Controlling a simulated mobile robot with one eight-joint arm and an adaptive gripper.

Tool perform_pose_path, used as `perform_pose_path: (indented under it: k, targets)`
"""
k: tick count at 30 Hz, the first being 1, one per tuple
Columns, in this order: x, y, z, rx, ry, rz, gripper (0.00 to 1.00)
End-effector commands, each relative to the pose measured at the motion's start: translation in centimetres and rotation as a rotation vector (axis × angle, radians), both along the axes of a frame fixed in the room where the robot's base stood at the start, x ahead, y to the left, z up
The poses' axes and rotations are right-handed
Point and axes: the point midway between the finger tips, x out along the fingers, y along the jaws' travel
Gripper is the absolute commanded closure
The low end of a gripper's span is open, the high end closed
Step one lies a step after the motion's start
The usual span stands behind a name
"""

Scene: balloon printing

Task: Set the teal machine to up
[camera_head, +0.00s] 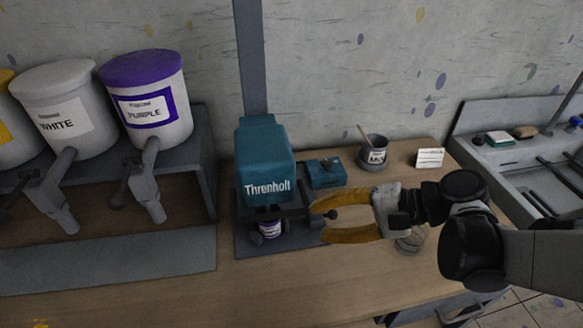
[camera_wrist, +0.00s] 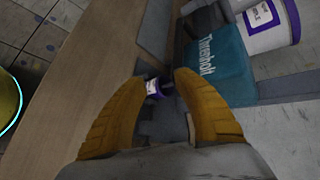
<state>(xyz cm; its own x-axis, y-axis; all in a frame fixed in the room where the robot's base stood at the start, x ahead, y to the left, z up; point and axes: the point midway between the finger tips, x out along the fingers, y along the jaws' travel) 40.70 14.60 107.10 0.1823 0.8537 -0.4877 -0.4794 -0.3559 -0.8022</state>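The teal machine (camera_head: 265,165), labelled "Threnholt", stands on a dark base against a grey column in the head view. It also shows in the wrist view (camera_wrist: 220,68). A small jar with a purple and white label (camera_head: 270,229) sits under its head; it also shows in the wrist view (camera_wrist: 153,87). A dark knob-ended lever (camera_head: 331,214) sticks out at the machine's right side. My gripper (camera_head: 318,220) has yellow fingers, spread apart with a gap between them, around or close by this lever. I cannot tell whether they touch it.
A teal box (camera_head: 326,172) and a mug with a stick (camera_head: 374,152) stand behind my gripper. A white card (camera_head: 430,158) is further right, near a sink (camera_head: 505,165). Purple (camera_head: 148,95) and white (camera_head: 66,110) tubs stand left. A glass (camera_head: 411,240) is beneath my wrist.

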Motion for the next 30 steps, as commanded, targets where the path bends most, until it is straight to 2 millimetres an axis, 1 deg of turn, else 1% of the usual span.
perform_pose_path:
  k: [3, 6, 11, 14, 24, 27, 30]
  targets:
    - [0.4, 0.4, 0.9, 0.162, 0.053, 0.023, 0.64]
    - [0.2, 0.4, 1.6, 0.257, 0.080, 0.045, 0.64]
    - [0.0, 0.8, 2.0, 0.313, 0.094, 0.063, 0.64]
    - [0.0, 2.0, 1.7, 0.314, 0.095, 0.066, 0.64]
    - [0.6, 8.5, 0.2, 0.312, 0.094, 0.066, 0.64]
    - [0.8, 9.8, -0.1, 0.311, 0.095, 0.065, 0.64]
    - [0.9, 10.6, -0.2, 0.311, 0.094, 0.063, 0.64]
